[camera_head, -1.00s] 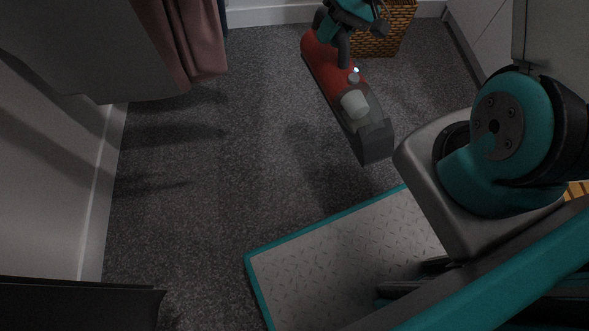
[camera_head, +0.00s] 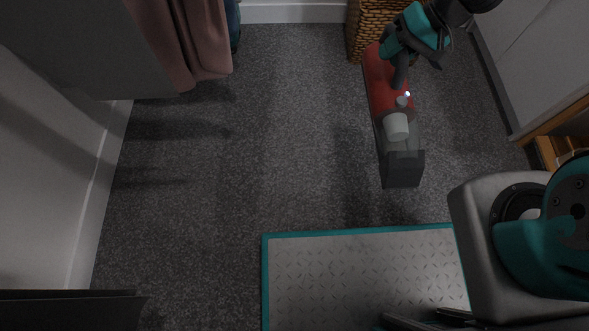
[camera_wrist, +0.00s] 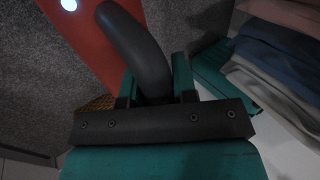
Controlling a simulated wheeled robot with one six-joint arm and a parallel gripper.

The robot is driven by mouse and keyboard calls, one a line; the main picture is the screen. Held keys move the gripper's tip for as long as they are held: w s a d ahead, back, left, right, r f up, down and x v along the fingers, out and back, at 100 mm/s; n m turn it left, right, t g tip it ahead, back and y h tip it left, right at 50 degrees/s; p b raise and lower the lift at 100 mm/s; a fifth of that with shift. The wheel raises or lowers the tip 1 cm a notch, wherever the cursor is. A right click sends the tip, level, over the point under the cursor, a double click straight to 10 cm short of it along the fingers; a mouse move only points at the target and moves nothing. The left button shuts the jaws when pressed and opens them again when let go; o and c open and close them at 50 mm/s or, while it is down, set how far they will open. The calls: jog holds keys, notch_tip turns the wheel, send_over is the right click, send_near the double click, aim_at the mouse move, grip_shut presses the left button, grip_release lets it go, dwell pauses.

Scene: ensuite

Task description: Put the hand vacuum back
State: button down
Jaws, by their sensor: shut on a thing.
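The hand vacuum (camera_head: 384,90) has a red body and a dark, partly clear nozzle end that points toward the bottom of the head view. It is held above the grey carpet. My gripper (camera_head: 401,66) is shut on its dark handle at the upper end. In the wrist view the curved dark handle (camera_wrist: 133,45) sits between the fingers of my gripper (camera_wrist: 156,85), with the red body (camera_wrist: 82,35) beyond. The place where the vacuum is kept cannot be made out.
A wicker basket (camera_head: 366,24) stands at the back, close behind the vacuum. A white cabinet front (camera_head: 535,60) and a wooden edge (camera_head: 548,128) are at the right. Pink cloth (camera_head: 187,40) hangs at the upper left. Open carpet (camera_head: 250,130) lies left of the vacuum.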

jog(key=s+a+f+b, duration=0.1)
jog(key=a+f+b, duration=0.2)
jog(key=a+f, duration=0.6)
jog(key=a+f+b, duration=0.3)
jog(key=a+f, duration=0.3)
jog(key=a, duration=0.7)
notch_tip(320, 180, down, 19)
jog(key=b, duration=1)
jog(key=shift+a+f, duration=0.15)
jog(key=shift+a, duration=0.1)
jog(key=shift+f, duration=0.1)
jog(key=c, duration=0.9)
grip_release()
